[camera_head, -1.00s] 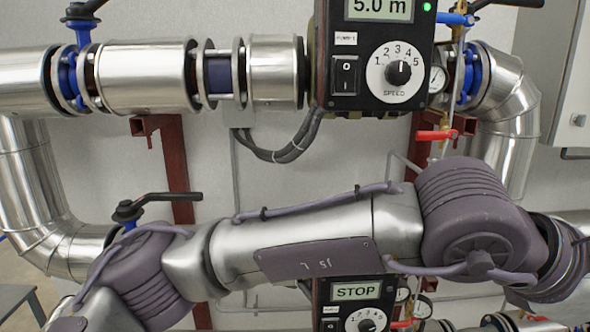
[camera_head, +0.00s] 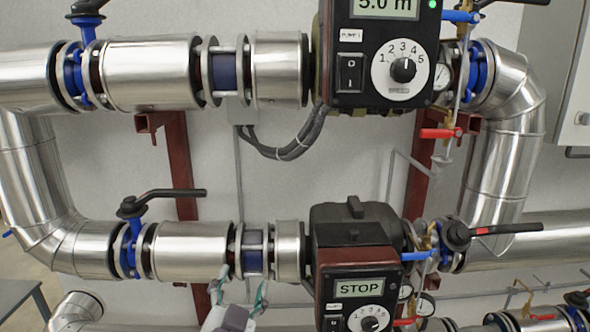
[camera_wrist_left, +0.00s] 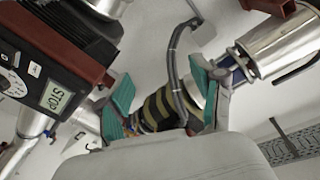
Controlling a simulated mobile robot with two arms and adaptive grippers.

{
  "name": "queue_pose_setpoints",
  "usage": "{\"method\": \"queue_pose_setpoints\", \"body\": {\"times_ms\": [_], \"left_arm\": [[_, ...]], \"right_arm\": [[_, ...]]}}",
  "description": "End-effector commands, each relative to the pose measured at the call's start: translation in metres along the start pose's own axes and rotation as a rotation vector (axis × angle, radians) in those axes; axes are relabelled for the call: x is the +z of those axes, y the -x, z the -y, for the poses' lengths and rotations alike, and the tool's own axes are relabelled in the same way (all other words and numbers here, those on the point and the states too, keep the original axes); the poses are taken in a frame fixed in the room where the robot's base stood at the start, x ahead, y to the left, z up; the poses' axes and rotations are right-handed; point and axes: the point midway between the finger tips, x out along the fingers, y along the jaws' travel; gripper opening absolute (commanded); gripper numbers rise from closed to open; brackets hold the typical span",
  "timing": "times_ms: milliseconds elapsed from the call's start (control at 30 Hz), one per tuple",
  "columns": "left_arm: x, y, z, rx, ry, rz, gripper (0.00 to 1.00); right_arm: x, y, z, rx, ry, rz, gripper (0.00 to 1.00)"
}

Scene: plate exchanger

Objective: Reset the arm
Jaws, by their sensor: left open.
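My left gripper (camera_head: 240,288) shows at the bottom edge of the head view, its teal-padded fingers pointing up and apart. Nothing is seen held in it. Its fingertips appear just below the lower pipe (camera_head: 190,252) in the picture; whether they touch it I cannot tell. In the left wrist view the open fingers (camera_wrist_left: 162,98) frame a black-and-yellow striped part (camera_wrist_left: 160,108) and a dark cable (camera_wrist_left: 177,75), which appear to lie beyond them. Most of my left arm is out of the head view. My right gripper is not in view.
The lower pump box (camera_head: 356,262) reads STOP; it also shows in the left wrist view (camera_wrist_left: 50,75). The upper pump box (camera_head: 375,62) reads 5.0 m. A black-handled valve (camera_head: 132,207) sits on the lower pipe. Red-brown posts (camera_head: 180,160) stand behind.

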Motion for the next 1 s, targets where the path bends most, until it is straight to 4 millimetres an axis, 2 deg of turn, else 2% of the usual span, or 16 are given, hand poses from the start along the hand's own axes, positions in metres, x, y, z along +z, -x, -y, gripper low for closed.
{"method": "queue_pose_setpoints", "body": {"times_ms": [33,100,167,200,300,400,500,700,833,1000], "left_arm": [[0.039,0.013,-0.004,0.029,0.037,0.116,0.67],[0.088,0.035,-0.009,0.071,0.089,0.272,0.67],[0.127,0.058,-0.015,0.107,0.129,0.406,0.67],[0.151,0.076,-0.018,0.131,0.154,0.492,0.67],[0.198,0.122,-0.027,0.187,0.206,0.685,0.67],[0.228,0.161,-0.033,0.232,0.240,0.829,0.67],[0.248,0.196,-0.037,0.269,0.265,0.946,0.67],[0.275,0.259,-0.043,0.332,0.302,1.141,0.67],[0.284,0.298,-0.044,0.373,0.321,1.257,0.67],[0.326,0.287,-0.068,0.382,0.318,1.278,0.67]], "right_arm": [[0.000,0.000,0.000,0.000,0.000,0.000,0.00],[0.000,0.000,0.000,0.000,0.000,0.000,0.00],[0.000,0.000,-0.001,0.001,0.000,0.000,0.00],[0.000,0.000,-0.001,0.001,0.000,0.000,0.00],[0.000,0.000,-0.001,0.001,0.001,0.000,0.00],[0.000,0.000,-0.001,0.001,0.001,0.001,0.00],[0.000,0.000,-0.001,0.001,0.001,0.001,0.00],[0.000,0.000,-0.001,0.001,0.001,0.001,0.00],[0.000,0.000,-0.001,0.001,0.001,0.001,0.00],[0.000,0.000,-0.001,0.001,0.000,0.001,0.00]]}}
